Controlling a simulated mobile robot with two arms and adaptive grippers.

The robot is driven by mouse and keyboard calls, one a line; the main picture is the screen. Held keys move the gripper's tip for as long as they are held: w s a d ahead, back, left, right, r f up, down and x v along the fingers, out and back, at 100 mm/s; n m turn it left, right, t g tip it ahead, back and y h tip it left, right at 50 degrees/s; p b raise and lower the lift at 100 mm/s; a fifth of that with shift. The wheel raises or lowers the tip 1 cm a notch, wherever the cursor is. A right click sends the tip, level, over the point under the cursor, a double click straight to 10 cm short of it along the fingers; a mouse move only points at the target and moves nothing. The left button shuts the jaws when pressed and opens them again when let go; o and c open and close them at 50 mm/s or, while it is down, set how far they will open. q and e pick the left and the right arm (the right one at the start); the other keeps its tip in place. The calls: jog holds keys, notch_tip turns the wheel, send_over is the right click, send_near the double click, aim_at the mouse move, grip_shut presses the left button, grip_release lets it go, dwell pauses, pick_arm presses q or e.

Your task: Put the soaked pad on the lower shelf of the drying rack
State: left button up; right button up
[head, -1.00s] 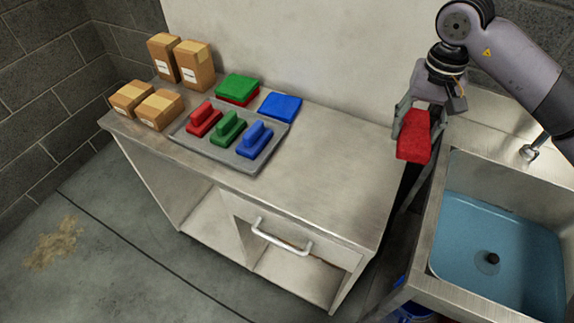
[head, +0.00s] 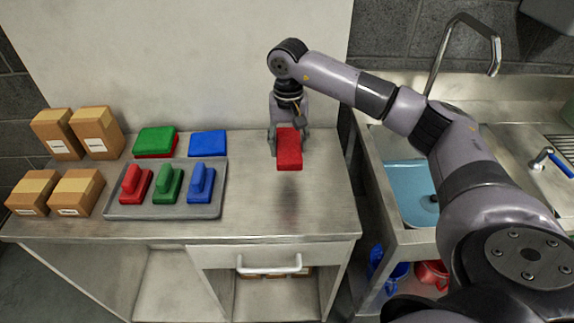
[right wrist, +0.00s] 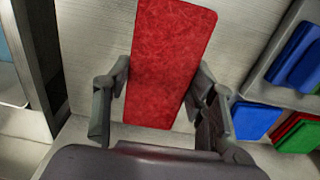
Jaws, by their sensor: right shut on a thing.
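A red pad (head: 289,150) with a dark, mottled surface is held by my right gripper (head: 289,136) above the right part of the metal table. In the right wrist view the same red pad (right wrist: 170,60) sits between the two fingers of my right gripper (right wrist: 160,95), which is shut on it. A blurred shadow lies on the table below the pad, so it is off the surface. No drying rack can be made out in these views. My left gripper is not in view.
A grey tray (head: 120,211) holds red, green and blue handled blocks. Behind it are a green pad (head: 155,140) on a red one and a blue pad (head: 208,143). Cardboard boxes (head: 98,135) stand at left. A sink (head: 410,190) is at right. The table's right front is clear.

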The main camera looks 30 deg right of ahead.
aim_at(288, 176)
notch_tip(288, 176, down, 4)
jog(key=shift+a, duration=0.1)
jog(key=shift+f+p, duration=0.65)
jog(key=shift+f, duration=1.65)
jog(key=shift+f, duration=0.2)
jog(key=o, duration=1)
jog(key=shift+r, duration=0.15)
